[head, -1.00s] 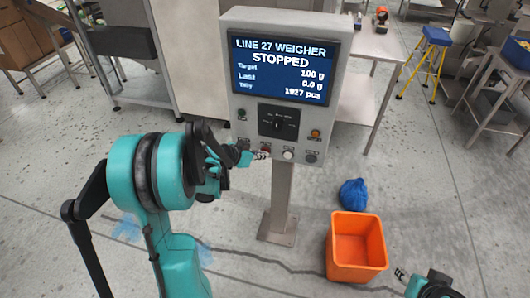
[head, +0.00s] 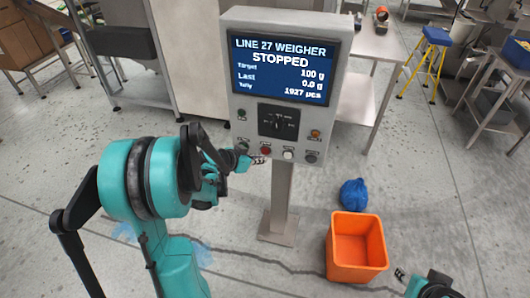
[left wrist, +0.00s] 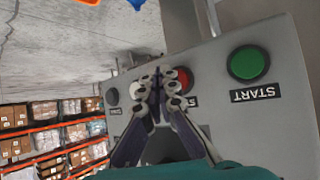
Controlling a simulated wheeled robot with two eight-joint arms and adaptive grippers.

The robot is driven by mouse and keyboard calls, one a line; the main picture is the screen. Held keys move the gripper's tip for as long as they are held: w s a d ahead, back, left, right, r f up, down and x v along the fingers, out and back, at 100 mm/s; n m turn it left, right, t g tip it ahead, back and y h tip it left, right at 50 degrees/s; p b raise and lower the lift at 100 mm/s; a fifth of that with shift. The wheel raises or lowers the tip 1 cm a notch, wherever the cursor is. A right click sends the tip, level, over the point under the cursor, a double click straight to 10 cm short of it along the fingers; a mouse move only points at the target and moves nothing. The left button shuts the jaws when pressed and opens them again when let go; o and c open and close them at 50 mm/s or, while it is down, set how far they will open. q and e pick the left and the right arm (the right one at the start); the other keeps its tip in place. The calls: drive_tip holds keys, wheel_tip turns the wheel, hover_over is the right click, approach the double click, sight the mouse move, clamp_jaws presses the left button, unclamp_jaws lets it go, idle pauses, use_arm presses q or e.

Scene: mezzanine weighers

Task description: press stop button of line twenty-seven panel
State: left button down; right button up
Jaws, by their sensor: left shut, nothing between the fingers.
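The line 27 weigher panel (head: 281,80) stands on a post, and its screen (head: 280,68) reads "STOPPED". Its lower row has a red button (head: 266,150), a white button (head: 288,154) and a dark button (head: 311,158). In the left wrist view, the red button (left wrist: 183,79) is partly behind my fingers and a green button (left wrist: 248,64) is labelled START. My left gripper (head: 260,160) is shut and empty, just below and left of the red button, apart from it as far as I can see. My right gripper (head: 399,274) is at the lower right; its finger opening is unclear.
An orange bin (head: 357,248) and a blue bag (head: 353,194) are on the floor right of the post. A steel table (head: 375,42) is behind the panel, and a yellow stool (head: 434,58) is further right. Open floor lies between them.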

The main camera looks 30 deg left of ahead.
use_arm(q)
drive_tip(key=shift+s+d, duration=0.2)
drive_tip(key=shift+s, duration=0.55)
drive_tip(key=shift+s+d, duration=0.15)
drive_tip(key=shift+s, duration=0.55)
drive_tip(key=shift+s+d, duration=0.2)
drive_tip(key=shift+s, duration=0.55)
drive_tip(key=s+d+r+n+g+y, duration=0.1)
drive_tip(key=s+d+r, duration=0.2)
drive_tip(key=s+d, duration=0.4)
drive_tip(key=s+d+r+n+g+y, duration=0.2)
drive_tip(key=s+d+r, duration=0.1)
drive_tip(key=s+d, duration=0.5)
drive_tip(key=shift+s+d+r, duration=0.15)
drive_tip(key=shift+s+d, duration=0.1)
drive_tip(key=shift+s, duration=0.6)
